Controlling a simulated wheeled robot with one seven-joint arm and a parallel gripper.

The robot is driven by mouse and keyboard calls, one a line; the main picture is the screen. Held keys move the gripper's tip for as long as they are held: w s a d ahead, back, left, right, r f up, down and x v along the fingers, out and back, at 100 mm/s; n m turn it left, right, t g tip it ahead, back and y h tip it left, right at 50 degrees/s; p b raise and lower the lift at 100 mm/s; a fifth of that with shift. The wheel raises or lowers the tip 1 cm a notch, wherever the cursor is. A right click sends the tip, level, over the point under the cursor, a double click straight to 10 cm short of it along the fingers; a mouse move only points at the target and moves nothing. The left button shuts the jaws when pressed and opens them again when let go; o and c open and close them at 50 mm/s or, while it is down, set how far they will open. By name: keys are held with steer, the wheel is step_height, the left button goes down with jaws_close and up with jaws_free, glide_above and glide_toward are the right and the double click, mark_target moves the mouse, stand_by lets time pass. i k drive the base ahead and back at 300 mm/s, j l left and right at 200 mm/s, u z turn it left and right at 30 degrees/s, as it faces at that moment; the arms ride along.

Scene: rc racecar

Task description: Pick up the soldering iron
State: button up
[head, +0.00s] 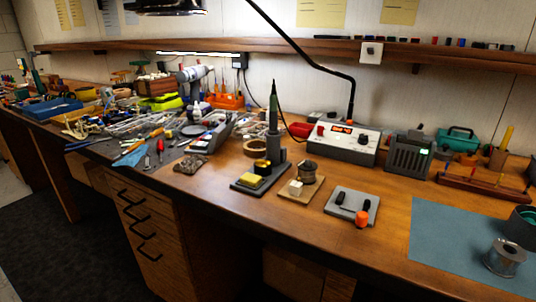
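The soldering iron (273,112) stands upright in a dark stand (275,151) near the middle of the workbench in the head view. It has a slim green upper part with a dark, pointed top end. Its lower end is hidden in the stand. The stand's base carries a yellow sponge (249,180) at the front. A soldering station (342,143) with a lit orange display sits behind and to the right of the iron. My gripper is not in view.
A wooden block with a small pot (307,171) and a grey plate with dark parts (352,205) stand right of the iron. Cluttered tools (150,130) lie left. A blue mat (455,245) lies at right. A shelf (300,50) and thin black arm (305,55) are above.

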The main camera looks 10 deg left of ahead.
mark_target(273, 119)
steer(key=i+l, duration=0.25)
steer(key=i, duration=0.15)
steer(key=i+l+u, duration=0.15)
steer(key=i, duration=0.3)
steer(key=l, duration=0.1)
